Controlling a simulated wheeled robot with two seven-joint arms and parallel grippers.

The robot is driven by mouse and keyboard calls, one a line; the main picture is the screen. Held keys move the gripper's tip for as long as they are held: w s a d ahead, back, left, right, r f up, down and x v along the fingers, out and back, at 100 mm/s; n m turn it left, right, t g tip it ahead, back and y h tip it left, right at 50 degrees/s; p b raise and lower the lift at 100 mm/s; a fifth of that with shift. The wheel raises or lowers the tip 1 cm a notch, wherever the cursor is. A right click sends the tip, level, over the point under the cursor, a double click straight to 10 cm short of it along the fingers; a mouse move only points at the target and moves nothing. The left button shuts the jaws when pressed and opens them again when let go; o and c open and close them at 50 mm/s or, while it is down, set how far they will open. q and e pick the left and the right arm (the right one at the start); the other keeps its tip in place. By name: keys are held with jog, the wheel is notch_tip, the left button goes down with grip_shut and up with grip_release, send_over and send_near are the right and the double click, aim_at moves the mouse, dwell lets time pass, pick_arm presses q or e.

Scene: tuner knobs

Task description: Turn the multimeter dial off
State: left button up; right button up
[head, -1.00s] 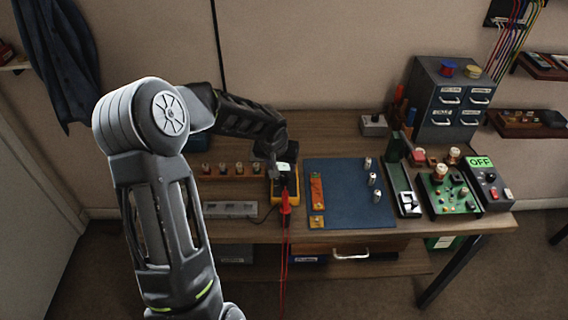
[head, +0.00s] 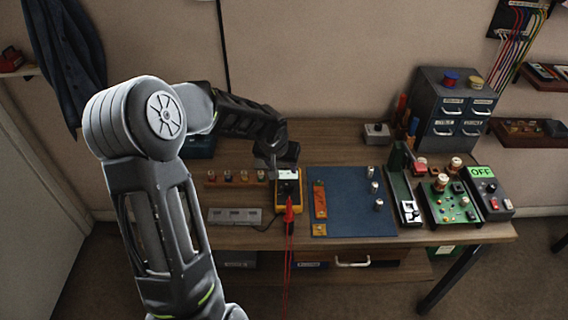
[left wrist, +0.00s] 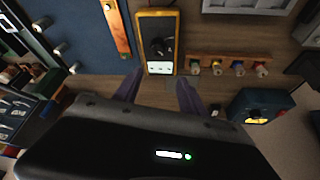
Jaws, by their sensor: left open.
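The yellow multimeter (head: 279,204) lies on the bench with a black face, a pale lit display and a dark round dial (head: 289,188). It also shows in the left wrist view (left wrist: 176,30), where the dial (left wrist: 158,47) is clear of my fingers. I cannot read the dial's setting. My left gripper (head: 276,157) is above the bench at the multimeter's far, display end. In the left wrist view its two fingers (left wrist: 158,90) are spread and empty, apart from the multimeter. My right gripper is not in view.
Red probes (head: 289,213) lie at the multimeter's near end, with leads hanging down. A knob rack (head: 236,182) and grey strip (head: 235,216) are to its left. A blue mat (head: 352,205) with several knobs is to its right. A device reading OFF (head: 490,188) stands far right.

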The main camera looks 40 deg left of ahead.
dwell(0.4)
pick_arm(q)
jog(key=b+v, duration=0.1)
jog(key=v, duration=0.6)
jog(key=shift+r+b, duration=0.35)
jog(key=shift+d, duration=0.1)
